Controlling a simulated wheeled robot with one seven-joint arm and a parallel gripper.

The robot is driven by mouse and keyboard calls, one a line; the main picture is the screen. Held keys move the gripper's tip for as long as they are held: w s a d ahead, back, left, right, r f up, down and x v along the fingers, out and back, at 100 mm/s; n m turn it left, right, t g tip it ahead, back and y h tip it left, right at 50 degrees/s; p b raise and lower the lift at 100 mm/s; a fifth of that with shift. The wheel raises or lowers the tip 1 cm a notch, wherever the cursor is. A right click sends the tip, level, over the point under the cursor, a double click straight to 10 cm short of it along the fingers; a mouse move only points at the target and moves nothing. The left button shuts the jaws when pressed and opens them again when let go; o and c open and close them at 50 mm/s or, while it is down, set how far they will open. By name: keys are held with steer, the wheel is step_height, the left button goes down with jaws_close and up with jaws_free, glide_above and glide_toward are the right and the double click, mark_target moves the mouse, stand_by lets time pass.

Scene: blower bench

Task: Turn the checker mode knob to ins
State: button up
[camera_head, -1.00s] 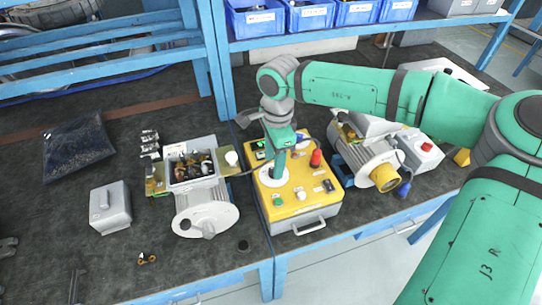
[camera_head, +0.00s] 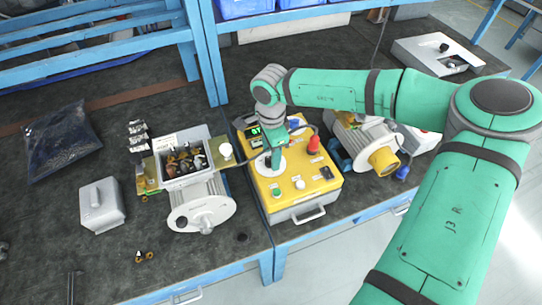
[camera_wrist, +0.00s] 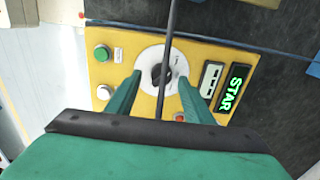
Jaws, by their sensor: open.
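The checker is a yellow-topped box (camera_head: 312,188) on the bench, also filling the wrist view (camera_wrist: 140,35). Its mode knob (camera_wrist: 158,74) is a dark knob on a round white dial (camera_wrist: 154,54). In the head view the dial (camera_head: 264,164) is partly hidden by my gripper (camera_head: 272,160). In the wrist view my gripper (camera_wrist: 156,82) is open, its two green fingers on either side of the knob. I cannot tell whether they touch it. A dark cable crosses in front of the dial. The dial's markings are too small to read.
A green display (camera_wrist: 231,88) reads "STAR". An opened blower (camera_head: 202,208) stands left, another motor (camera_head: 372,145) right. Blue shelf posts rise behind.

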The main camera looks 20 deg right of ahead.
steer(key=shift+w+f, duration=0.1)
steer(key=shift+f, duration=0.75)
steer(key=c, duration=1)
steer(key=shift+c, duration=0.2)
steer(key=shift+m, duration=0.3)
steer(key=m, duration=0.4)
steer(key=shift+m, duration=2.6)
steer(key=o, duration=1)
